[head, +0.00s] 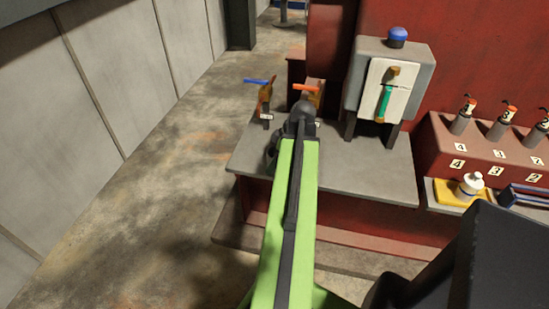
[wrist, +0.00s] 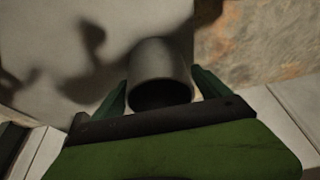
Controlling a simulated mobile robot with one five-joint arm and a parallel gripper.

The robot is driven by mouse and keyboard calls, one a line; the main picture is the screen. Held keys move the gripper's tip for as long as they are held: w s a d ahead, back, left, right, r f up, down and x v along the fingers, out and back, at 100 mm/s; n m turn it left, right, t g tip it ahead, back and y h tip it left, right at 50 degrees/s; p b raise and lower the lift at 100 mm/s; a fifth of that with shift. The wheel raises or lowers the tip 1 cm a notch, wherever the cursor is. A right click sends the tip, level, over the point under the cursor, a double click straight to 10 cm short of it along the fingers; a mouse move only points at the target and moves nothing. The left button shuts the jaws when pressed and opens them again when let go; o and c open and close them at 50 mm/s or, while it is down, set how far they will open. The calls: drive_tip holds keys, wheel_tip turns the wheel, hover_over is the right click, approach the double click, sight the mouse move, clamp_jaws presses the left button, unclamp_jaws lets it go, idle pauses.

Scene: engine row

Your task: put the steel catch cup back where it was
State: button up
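The steel catch cup (wrist: 160,62) is a grey cylinder with a dark open mouth turned towards the wrist camera. It sits between the two green fingers of my gripper (wrist: 160,88). The fingers lie close along both its sides; I cannot tell whether they press on it. Pale grey bench top shows behind it, and I cannot tell whether it rests there or hangs above. In the head view my green arm reaches over the grey bench (head: 375,178), and its dark end (head: 299,118) hides the cup.
Valves with a blue handle (head: 260,81) and an orange handle (head: 306,87) stand beyond my arm's end. A grey box with a blue dome (head: 397,37) stands on the bench. Bottles on a red rack (head: 490,150) are at right. The concrete floor at left is clear.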

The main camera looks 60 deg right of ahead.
drive_tip(key=shift+r, duration=0.1)
drive_tip(key=shift+r+p, duration=0.3)
drive_tip(key=shift+p, duration=0.1)
drive_tip(key=p+v, duration=1)
drive_tip(key=v, duration=0.1)
drive_tip(key=shift+r+p, duration=0.25)
drive_tip(key=shift+p, duration=0.05)
drive_tip(key=shift+s, duration=0.15)
